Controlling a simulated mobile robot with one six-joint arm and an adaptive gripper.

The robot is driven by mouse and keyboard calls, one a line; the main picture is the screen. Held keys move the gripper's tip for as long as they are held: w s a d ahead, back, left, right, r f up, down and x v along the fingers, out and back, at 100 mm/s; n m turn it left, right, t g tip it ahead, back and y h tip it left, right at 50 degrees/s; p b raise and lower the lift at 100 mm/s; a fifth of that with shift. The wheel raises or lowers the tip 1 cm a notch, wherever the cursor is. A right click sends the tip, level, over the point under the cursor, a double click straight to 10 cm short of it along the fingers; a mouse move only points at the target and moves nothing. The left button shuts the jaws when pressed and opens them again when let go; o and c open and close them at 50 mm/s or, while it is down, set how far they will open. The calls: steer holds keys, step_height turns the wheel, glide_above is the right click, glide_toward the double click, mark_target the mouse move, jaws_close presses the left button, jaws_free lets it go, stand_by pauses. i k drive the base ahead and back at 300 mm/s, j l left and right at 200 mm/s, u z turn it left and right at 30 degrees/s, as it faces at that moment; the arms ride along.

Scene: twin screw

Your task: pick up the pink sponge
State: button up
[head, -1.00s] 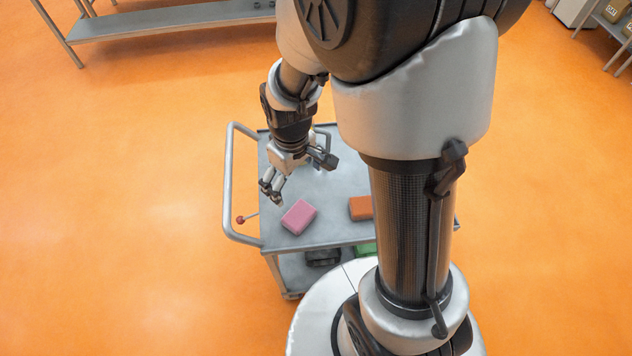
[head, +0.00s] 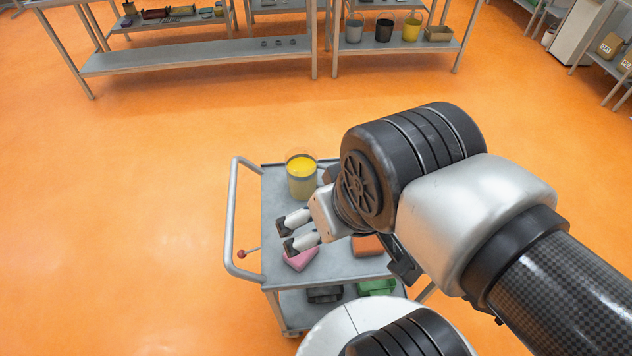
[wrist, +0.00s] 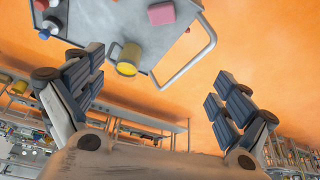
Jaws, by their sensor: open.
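The pink sponge (head: 300,257) lies on the top of the grey cart (head: 282,215), near its front left part. In the head view my gripper partly covers it from above. My gripper (head: 283,238) is open and empty, its two fingers pointing left, above the cart top. In the wrist view the sponge (wrist: 161,13) shows at the top, on the cart, well beyond the open fingers of my gripper (wrist: 165,85).
A yellow-filled container (head: 301,178) stands at the back of the cart. An orange-brown block (head: 368,246) lies right of the sponge. Dark and green items (head: 376,287) sit on the lower shelf. Grey shelving (head: 200,55) stands at the back. The orange floor at left is clear.

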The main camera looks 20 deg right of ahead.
mark_target(298, 262)
steer(key=i+j, duration=0.1)
steer(key=j, duration=0.15)
steer(key=i+j, duration=0.1)
steer(key=j, duration=0.2)
steer(key=i+j+z, duration=0.1)
steer(key=j+z, duration=1)
steer(key=z, duration=1.25)
